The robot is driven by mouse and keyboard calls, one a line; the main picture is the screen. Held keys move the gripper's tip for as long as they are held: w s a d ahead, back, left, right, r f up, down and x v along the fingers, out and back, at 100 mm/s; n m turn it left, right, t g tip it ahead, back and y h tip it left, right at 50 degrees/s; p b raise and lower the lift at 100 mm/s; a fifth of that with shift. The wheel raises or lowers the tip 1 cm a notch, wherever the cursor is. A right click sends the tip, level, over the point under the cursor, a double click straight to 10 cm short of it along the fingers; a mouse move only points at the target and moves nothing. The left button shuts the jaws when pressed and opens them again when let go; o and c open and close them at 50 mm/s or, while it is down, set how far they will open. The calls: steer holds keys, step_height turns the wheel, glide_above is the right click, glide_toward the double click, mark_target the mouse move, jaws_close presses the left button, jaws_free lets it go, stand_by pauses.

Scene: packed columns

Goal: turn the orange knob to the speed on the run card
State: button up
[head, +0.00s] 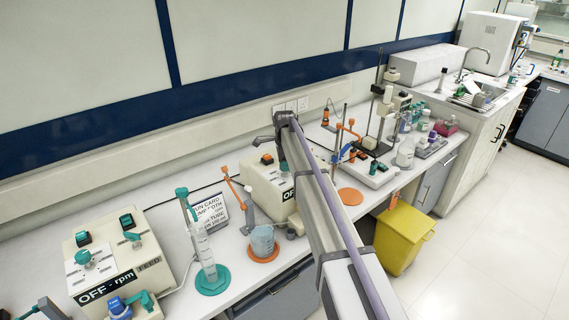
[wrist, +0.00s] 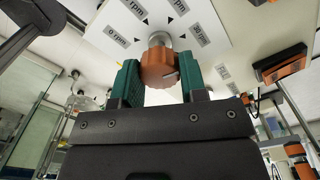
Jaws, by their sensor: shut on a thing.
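The orange knob (wrist: 158,68) sits on a white dial plate (wrist: 205,22) with rpm labels and small black triangles around it. My gripper (wrist: 162,84) is shut on the knob, one green finger on each side. A pale line shows on the knob's right side. In the head view, my arm hides the knob and part of its cream pump box (head: 262,185), whose display starts with "OFF". The run card (head: 208,212) stands left of that box; its speed line is not legible.
A second cream box (head: 110,262) with green knobs reads "OFF-rpm FEED" at the left. A cylinder on a green base (head: 212,280) and a beaker (head: 262,240) stand between the boxes. An orange rocker switch (wrist: 280,63) is right of the dial. A yellow bin (head: 402,237) stands on the floor.

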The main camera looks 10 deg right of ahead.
steer(key=o, duration=0.9)
steer(key=shift+o, duration=0.2)
steer(key=shift+r, duration=0.1)
step_height(320, 180, up, 11)
steer(key=p, duration=1.1)
steer(key=shift+f, duration=0.25)
